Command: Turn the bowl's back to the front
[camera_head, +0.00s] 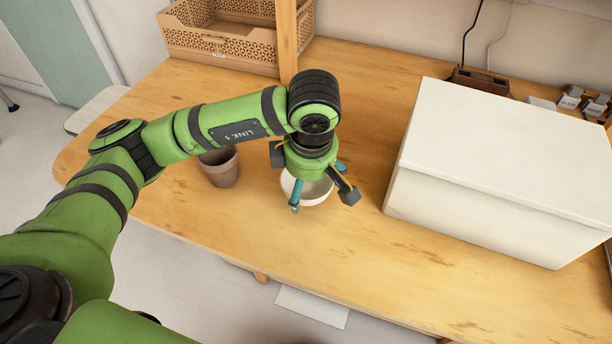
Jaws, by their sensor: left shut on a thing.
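A white bowl (316,192) is on the wooden table (270,235), left of the middle and near the front edge. My left gripper (312,194) comes down over the bowl from above. Its teal fingers are shut on the bowl, one at the near left of it and one at the far right. The gripper and wrist hide much of the bowl's far side and inside. I cannot tell whether the bowl touches the table. My right gripper is not in view.
A brown cup (222,172) stands close to the left of the bowl. A large white box (500,165) fills the right side. The table is clear between bowl and box.

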